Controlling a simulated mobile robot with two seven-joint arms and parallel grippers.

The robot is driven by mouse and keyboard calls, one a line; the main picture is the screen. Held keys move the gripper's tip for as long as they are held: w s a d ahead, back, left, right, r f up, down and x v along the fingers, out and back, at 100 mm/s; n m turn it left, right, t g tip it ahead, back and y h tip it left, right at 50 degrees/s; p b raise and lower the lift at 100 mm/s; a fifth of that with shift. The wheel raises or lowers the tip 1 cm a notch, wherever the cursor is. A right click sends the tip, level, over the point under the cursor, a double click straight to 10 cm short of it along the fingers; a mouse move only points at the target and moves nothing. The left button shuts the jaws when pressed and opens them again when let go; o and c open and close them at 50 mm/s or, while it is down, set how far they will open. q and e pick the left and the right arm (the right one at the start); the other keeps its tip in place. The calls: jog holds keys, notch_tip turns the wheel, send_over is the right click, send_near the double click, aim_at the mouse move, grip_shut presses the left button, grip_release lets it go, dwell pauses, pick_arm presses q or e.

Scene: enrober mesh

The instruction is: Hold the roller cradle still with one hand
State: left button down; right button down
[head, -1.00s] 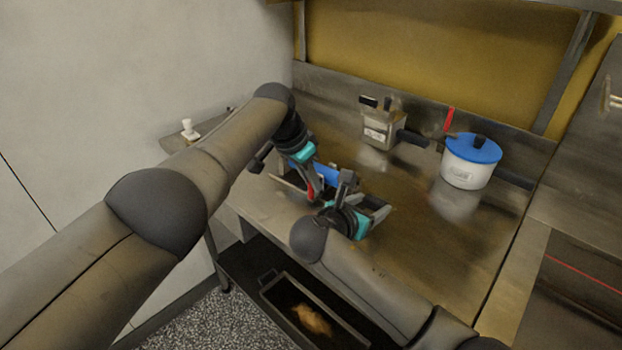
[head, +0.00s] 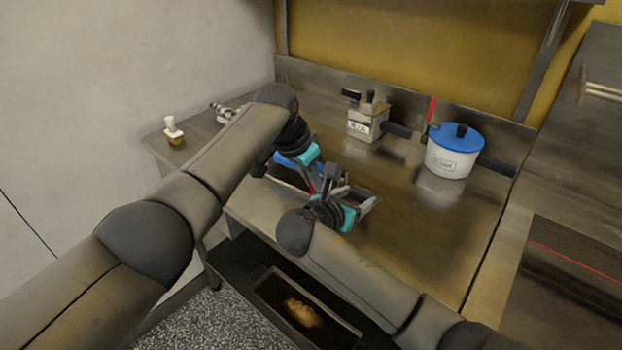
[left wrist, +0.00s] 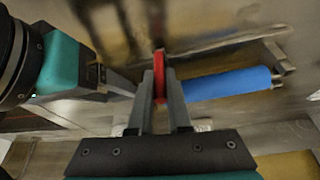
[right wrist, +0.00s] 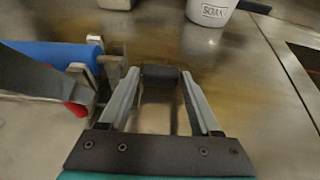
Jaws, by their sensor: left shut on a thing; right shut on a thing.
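The roller cradle (head: 367,204) is a grey metal frame on the steel bench, largely hidden by my grippers in the head view. Its blue roller (head: 287,161) shows beside my left arm, and also in the left wrist view (left wrist: 228,82). My left gripper (head: 314,182) is shut on a red disc-like part (left wrist: 159,76) at the roller's end. My right gripper (head: 342,186) is shut on a short dark cylindrical grip (right wrist: 160,75) on the cradle's side. The two grippers are close together. The contact under them is partly hidden.
A white pot with blue lid (head: 452,155) and a metal box with dark handles (head: 367,122) stand at the back. A side shelf with a white-topped item (head: 173,127) is at left. A tray (head: 267,291) sits below the bench. The bench right of the cradle is clear.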

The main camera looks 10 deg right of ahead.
pick_arm(q)
jog(key=c, duration=1)
grip_release()
jog(key=shift+s+d, duration=0.2)
jog(key=shift+o, duration=0.8)
jog(key=shift+w+a, duration=0.1)
jog(key=shift+r, duration=0.1)
jog(key=v, duration=1.2)
